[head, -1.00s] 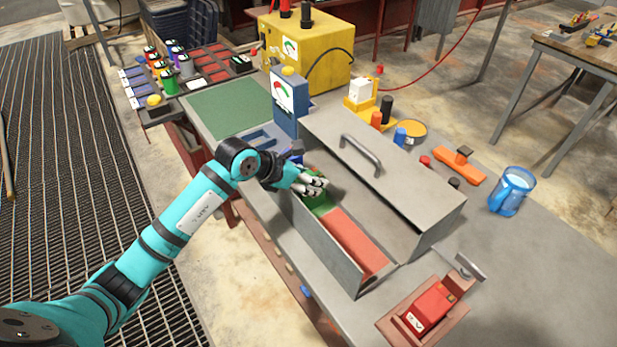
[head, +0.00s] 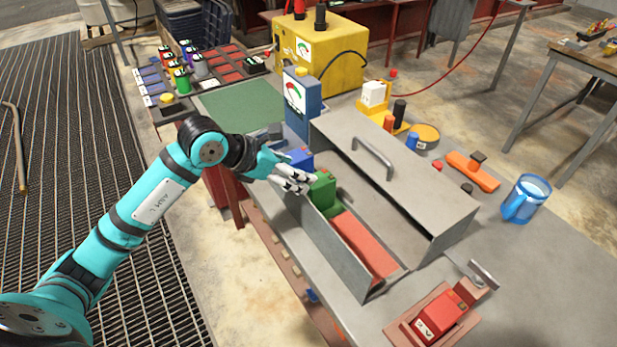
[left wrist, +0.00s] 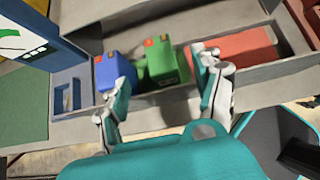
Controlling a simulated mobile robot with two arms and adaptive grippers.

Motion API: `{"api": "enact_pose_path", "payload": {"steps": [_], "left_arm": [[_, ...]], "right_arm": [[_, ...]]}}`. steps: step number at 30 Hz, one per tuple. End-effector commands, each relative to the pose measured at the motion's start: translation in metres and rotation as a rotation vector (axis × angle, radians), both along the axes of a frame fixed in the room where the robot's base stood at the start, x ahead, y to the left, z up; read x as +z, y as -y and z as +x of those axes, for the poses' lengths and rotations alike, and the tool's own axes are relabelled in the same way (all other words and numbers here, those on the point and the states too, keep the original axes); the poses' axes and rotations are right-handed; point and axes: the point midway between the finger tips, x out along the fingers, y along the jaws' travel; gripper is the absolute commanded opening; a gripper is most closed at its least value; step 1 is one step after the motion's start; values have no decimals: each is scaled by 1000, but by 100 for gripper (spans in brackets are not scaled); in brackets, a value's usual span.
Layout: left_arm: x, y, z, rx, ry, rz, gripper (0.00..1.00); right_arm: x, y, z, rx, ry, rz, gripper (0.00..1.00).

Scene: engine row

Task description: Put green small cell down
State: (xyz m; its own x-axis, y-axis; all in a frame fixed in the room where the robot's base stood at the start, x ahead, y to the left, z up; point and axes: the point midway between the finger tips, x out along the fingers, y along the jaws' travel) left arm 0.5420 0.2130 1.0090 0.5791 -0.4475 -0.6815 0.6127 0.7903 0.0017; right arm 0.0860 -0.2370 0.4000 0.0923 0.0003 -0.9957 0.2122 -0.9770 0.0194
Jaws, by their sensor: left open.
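My left gripper (head: 296,180) is open, just left of the green cell in the head view. In the left wrist view its fingers (left wrist: 162,98) are spread wide and the green cell shows between them, not gripped. My right gripper is not in view.
A red section (head: 365,245) fills the tray's near part. A grey lid with a handle (head: 372,158) rises behind it. A blue meter (head: 302,105) stands at the far end. A red cell on a stand (head: 440,312) and a blue mug (head: 526,198) stand to the right.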

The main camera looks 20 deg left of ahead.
Motion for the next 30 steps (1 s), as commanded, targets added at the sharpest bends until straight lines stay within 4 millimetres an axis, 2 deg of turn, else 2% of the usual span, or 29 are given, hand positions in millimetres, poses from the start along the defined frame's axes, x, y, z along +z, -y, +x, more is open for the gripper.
{"api": "enact_pose_path", "payload": {"steps": [3,9,30], "left_arm": [[10,-8,-9,1,2,0,68],[18,-12,-16,0,-2,-1,68],[19,-12,-16,0,-1,-1,68]], "right_arm": [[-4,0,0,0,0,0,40],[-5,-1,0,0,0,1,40],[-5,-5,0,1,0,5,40]]}}
